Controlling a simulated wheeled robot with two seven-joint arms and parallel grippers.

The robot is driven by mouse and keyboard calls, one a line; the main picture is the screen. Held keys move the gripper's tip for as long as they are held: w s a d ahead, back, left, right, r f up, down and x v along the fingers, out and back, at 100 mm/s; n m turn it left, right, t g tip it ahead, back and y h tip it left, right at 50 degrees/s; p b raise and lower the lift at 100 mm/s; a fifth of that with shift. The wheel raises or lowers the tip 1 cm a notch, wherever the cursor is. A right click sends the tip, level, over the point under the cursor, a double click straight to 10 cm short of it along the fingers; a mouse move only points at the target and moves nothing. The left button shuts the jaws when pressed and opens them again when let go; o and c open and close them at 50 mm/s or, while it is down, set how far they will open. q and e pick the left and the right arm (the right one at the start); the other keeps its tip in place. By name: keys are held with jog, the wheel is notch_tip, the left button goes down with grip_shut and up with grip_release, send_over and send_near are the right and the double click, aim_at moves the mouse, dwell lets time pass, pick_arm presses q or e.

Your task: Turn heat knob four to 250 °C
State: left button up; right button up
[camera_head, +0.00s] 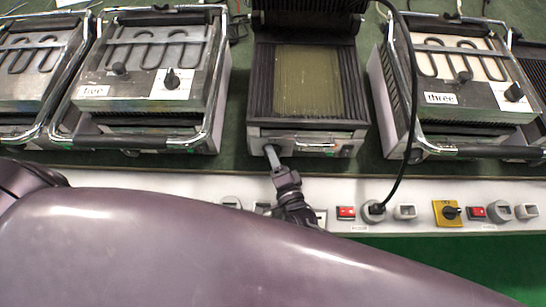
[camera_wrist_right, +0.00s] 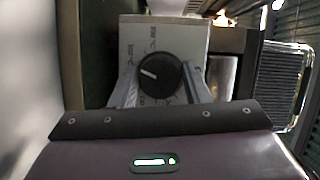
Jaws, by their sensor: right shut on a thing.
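In the right wrist view, a round black knob (camera_wrist_right: 157,77) with a white pointer line sits on a pale plate (camera_wrist_right: 190,42) with small printed marks, too small to read. The pointer line aims to the left and slightly up in that view. My right gripper (camera_wrist_right: 157,90) has a finger on either side of the knob and is shut on it. In the head view, my right gripper (camera_head: 270,152) reaches the left part of the front of the open middle grill (camera_head: 315,138); the knob is hidden there. My left gripper is out of view.
Closed grills stand to the left (camera_head: 150,85) and right (camera_head: 465,75), the right one labelled "three". A white strip with red switches (camera_head: 346,212), sockets and a yellow switch plate (camera_head: 446,213) runs along the front. A black cable (camera_head: 413,80) hangs beside the middle grill.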

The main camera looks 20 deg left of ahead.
jog(key=o, duration=1)
jog(key=shift+c, duration=0.2)
jog(key=shift+d, duration=0.1)
jog(key=v, duration=0.7)
jog(key=shift+s+d, duration=0.2)
jog(key=shift+s, duration=0.1)
